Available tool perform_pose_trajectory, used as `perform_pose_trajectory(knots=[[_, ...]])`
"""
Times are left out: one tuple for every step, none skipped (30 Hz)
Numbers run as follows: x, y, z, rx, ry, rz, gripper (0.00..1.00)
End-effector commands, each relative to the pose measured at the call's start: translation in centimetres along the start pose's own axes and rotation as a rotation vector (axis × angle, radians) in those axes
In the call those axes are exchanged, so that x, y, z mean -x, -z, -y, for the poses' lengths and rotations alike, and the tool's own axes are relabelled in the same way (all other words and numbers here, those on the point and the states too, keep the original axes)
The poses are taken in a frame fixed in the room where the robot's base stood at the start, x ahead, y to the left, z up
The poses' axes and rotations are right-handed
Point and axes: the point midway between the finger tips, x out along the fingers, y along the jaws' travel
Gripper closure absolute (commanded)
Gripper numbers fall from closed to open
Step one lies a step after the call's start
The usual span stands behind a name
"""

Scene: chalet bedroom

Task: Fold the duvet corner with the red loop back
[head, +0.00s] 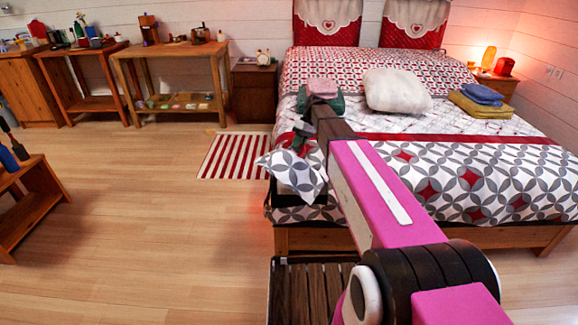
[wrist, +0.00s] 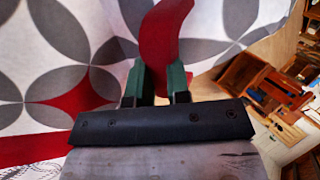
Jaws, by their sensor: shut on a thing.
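The duvet (head: 470,180) has grey circle shapes and red diamonds on white and covers the front of the bed. Its near left corner (head: 293,172) shows beside my forearm, below my gripper (head: 299,141). In the wrist view, my gripper's green fingers (wrist: 157,84) are closed on the red loop (wrist: 164,38), which sticks up between them. The patterned cloth (wrist: 60,60) spreads behind and to the left of the fingers. My arm hides part of the duvet and of the bed's left edge in the head view.
A white pillow (head: 397,90) and folded yellow and blue cloths (head: 482,100) lie on the bed. A red striped rug (head: 234,156) lies left of it. A slatted wooden bench (head: 310,290) stands at the bed's foot.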

Motion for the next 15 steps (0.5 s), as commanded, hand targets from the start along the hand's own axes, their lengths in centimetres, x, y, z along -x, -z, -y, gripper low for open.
perform_pose_trajectory(knots=[[0.1, 0.2, -0.5, -0.002, 0.009, 0.000, 0.96], [0.1, 0.1, -0.4, -0.002, 0.013, 0.000, 0.96], [0.1, 0.1, -0.4, -0.001, 0.015, 0.000, 0.96], [0.1, 0.1, -0.3, -0.001, 0.015, 0.000, 0.96], [0.1, 0.1, -0.3, -0.001, 0.015, 0.000, 0.96], [0.1, 0.1, -0.3, -0.001, 0.015, -0.001, 0.96], [0.1, 0.1, -0.3, -0.001, 0.015, -0.001, 0.96], [0.1, 0.1, -0.3, -0.001, 0.015, -0.001, 0.96], [0.1, 0.1, -0.3, -0.001, 0.019, -0.001, 0.96], [0.2, 0.2, -0.5, -0.001, 0.027, -0.001, 0.96], [0.3, 0.2, -0.8, -0.002, 0.041, -0.001, 0.96], [0.6, 0.3, -1.2, -0.003, 0.062, -0.002, 0.96], [0.7, 0.3, -1.5, -0.003, 0.081, -0.002, 0.96], [0.9, 0.3, -1.8, -0.003, 0.099, -0.002, 0.96], [1.1, 0.3, -2.0, -0.003, 0.120, -0.002, 0.96]])
